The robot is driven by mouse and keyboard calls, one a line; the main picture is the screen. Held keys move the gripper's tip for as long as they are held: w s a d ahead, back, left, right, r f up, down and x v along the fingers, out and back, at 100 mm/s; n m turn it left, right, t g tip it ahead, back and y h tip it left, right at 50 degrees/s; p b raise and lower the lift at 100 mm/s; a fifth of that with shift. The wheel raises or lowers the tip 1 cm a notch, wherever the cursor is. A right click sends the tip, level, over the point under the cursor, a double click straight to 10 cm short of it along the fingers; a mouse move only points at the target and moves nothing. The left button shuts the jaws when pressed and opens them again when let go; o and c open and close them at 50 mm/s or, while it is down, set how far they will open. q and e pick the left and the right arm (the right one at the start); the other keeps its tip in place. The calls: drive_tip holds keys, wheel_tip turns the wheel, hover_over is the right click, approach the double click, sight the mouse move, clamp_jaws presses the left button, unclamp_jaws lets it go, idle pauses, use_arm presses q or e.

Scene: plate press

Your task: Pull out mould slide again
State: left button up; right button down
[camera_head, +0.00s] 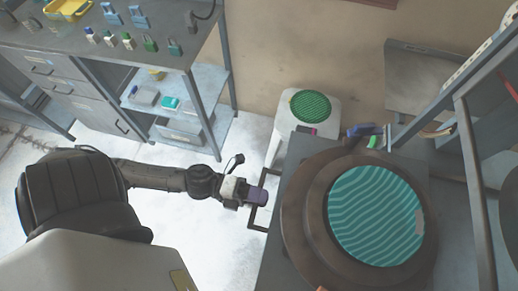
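The mould slide shows as a wide brown ring (302,222) around a round teal plate with wavy lines (375,215), on a dark grey press table (277,262). A thin black handle frame (252,222) juts out from the left side of the table. My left gripper (261,196) reaches in from the left, with its purplish tip at the handle frame. It overlaps the handle in this view; I cannot tell whether the fingers are closed around it. My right gripper is not in view.
A white stool (328,124) with a green round patterned plate (311,106) stands behind the press. A workbench (60,48) with padlocks and a lower shelf (190,105) is at the back left. Grey frame posts (478,190) stand at the right. The pale floor at the left is free.

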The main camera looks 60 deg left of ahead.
use_arm(q)
drive_tip(key=shift+s+a, duration=0.1)
drive_tip(key=p+v, duration=0.2)
drive_tip(key=v, duration=1.1)
drive_tip(key=shift+s+a, duration=0.2)
idle(0.6)
